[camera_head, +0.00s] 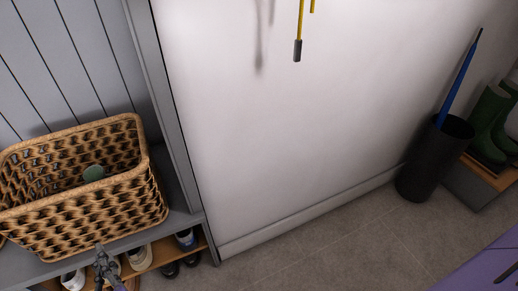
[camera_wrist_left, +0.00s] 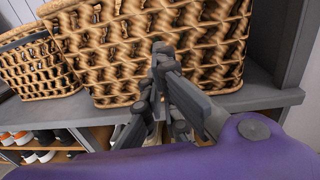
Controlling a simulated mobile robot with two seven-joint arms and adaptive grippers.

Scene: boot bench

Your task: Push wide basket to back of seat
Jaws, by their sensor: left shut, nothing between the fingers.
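The wide basket (camera_head: 120,207) is woven, tan and dark, and stands on the grey seat (camera_head: 190,220) of the bench at the left in the head view. A round greenish thing (camera_head: 93,173) lies inside it. My left gripper (camera_head: 101,255) is shut and empty in front of the basket's near face, low in the head view. In the left wrist view the fingers (camera_wrist_left: 161,50) point at the basket's woven wall (camera_wrist_left: 200,40); I cannot tell whether they touch it. My right gripper is not in view.
Shoes (camera_head: 140,257) stand on a shelf under the seat. A second basket (camera_wrist_left: 40,70) stands left of the first in the left wrist view. A grey side panel (camera_head: 165,90) bounds the bench. A black bin (camera_head: 435,160) and green boots (camera_head: 490,125) stand far right.

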